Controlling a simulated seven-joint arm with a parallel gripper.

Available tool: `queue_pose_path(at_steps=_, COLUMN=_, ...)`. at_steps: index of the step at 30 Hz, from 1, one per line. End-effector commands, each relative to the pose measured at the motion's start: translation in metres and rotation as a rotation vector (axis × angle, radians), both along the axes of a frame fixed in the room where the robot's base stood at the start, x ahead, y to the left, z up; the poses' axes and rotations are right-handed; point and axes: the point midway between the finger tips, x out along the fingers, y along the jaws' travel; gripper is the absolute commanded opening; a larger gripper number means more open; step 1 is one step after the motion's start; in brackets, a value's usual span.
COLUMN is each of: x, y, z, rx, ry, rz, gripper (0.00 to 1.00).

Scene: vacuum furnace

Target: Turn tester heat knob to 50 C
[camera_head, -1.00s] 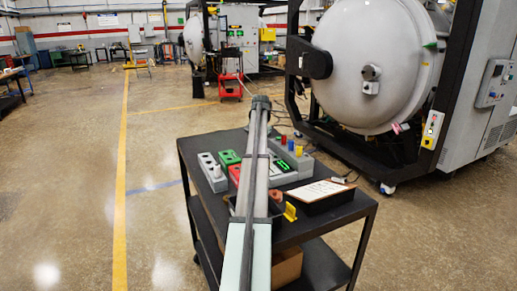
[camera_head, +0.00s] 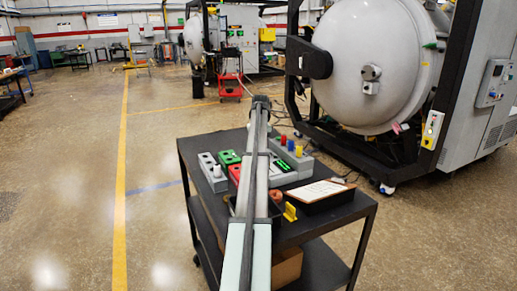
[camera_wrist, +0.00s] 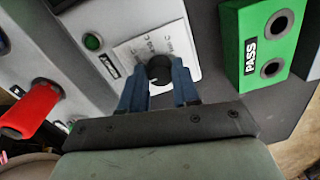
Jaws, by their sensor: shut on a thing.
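In the wrist view, a round black knob (camera_wrist: 159,70) sits on a grey tester box (camera_wrist: 194,62) with a white printed label (camera_wrist: 134,48) behind it. Small letters with "C" show on the label, but I cannot read the setting. My gripper (camera_wrist: 160,86) has its two blue fingers on either side of the knob and is shut on it. The fingers and palm hide the near part of the box. In the head view, my arm crosses the cart and hides the gripper and knob.
A green block marked PASS (camera_wrist: 268,45) stands close right of the fingers. A red cylinder (camera_wrist: 32,108) and a green button (camera_wrist: 93,41) are at left. In the head view, a black cart (camera_head: 190,150) carries several boxes and a clipboard (camera_head: 316,192).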

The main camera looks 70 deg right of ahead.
Motion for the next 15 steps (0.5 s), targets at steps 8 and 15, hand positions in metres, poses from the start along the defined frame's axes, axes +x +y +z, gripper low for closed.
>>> queue_pose_path(at_steps=8, x=0.0004, y=0.0001, z=0.0001, rx=0.001, ry=-0.001, rz=0.013, gripper=0.0)
queue_pose_path(at_steps=15, x=0.0003, y=0.0001, z=0.0, rx=0.0, ry=-0.001, rz=0.013, gripper=0.35)
